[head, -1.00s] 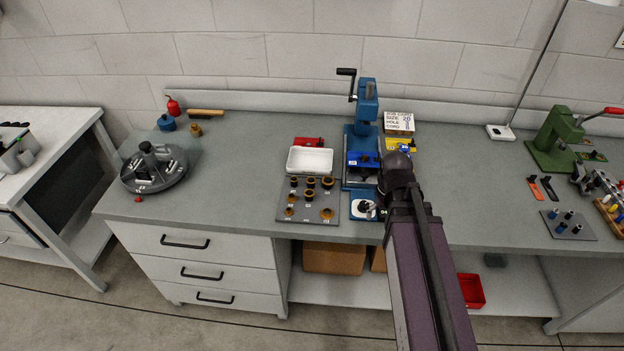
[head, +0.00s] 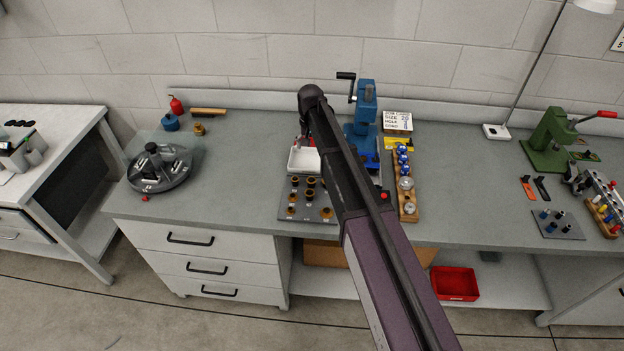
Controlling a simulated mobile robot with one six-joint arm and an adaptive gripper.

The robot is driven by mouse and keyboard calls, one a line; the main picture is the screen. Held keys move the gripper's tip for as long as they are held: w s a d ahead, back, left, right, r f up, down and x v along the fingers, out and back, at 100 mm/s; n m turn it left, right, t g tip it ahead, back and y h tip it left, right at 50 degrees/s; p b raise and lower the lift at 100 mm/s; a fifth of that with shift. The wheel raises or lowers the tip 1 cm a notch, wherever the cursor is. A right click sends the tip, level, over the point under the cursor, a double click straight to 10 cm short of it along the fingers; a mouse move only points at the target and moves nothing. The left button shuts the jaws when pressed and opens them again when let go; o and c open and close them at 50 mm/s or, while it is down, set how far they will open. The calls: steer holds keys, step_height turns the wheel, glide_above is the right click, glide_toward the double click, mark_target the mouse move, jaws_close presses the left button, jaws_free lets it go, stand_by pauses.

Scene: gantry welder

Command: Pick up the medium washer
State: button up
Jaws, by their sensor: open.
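A dark plate (head: 327,221) at the bench's front middle holds several small brass-and-black round parts (head: 310,182) in rows. A wooden rack (head: 413,216) right of my arm holds blue parts and silver round parts (head: 406,183). I cannot tell which piece is the medium washer; the parts are too small to tell apart. My gripper (head: 309,138) hangs below the dark wrist, over the white tray (head: 301,161). It is open, mostly hidden by my arm, and I see nothing held in it. My arm also covers the right side of the plate.
A grey round carousel (head: 160,171) sits at left, a green press (head: 549,138) at right. The bench between carousel and plate is clear.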

steer(key=shift+f, duration=0.15)
steer(key=b, duration=0.9)
glide_above(311, 179)
steer(key=f, duration=0.8)
steer(key=shift+w+f, duration=0.15)
steer(key=shift+w, duration=0.1)
steer(key=f+b, duration=0.3)
steer(key=shift+s+f, duration=0.2)
steer(key=shift+s, duration=0.05)
steer(key=shift+f+b, duration=0.9)
steer(key=shift+f, duration=0.25)
stand_by(0.5)
steer(key=c, duration=0.8)
